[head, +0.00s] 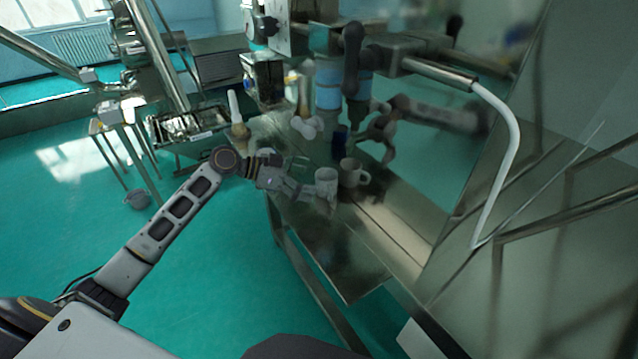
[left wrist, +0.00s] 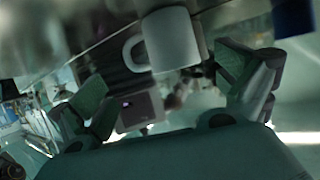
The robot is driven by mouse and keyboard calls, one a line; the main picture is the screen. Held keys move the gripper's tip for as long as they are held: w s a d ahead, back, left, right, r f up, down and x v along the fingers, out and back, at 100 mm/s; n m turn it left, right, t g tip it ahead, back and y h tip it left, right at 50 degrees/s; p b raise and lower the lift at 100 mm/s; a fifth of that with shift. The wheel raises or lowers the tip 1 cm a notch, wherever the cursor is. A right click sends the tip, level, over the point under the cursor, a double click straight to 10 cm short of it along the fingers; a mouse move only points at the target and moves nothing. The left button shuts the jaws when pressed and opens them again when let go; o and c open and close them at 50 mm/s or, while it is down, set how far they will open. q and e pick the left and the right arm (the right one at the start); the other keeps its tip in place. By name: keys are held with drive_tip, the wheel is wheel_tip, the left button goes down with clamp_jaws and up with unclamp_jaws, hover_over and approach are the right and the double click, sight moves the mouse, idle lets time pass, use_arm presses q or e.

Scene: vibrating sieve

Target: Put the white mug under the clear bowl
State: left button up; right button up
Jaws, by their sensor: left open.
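A white mug (head: 327,183) stands on the shiny metal table in the head view. It also shows large in the left wrist view (left wrist: 174,42), its handle on the left. My left gripper (head: 303,190) is at the mug's left side. In the left wrist view, its two fingers (left wrist: 162,80) are wide apart, with the mug beyond and between them. A faint clear shape (head: 298,162) behind the gripper may be the clear bowl; its outline is hard to make out.
A second mug shape (head: 354,172), right of the mug, may be a reflection. A dark blue object (head: 340,133) and white-topped items (head: 239,125) stand farther back. Bare metal table (head: 345,255) lies in front.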

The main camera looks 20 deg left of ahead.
use_arm(q)
drive_tip(key=v, duration=0.5)
drive_tip(key=shift+b, duration=0.4)
drive_tip(key=shift+s+a+r, duration=0.1)
drive_tip(key=shift+a+r, duration=0.05)
drive_tip(key=shift+a, duration=0.05)
use_arm(e)
drive_tip(key=shift+w+d+f, duration=0.2)
drive_tip(key=shift+d+f, duration=0.3)
drive_tip(key=shift+d, duration=0.35)
drive_tip(key=shift+a, duration=0.1)
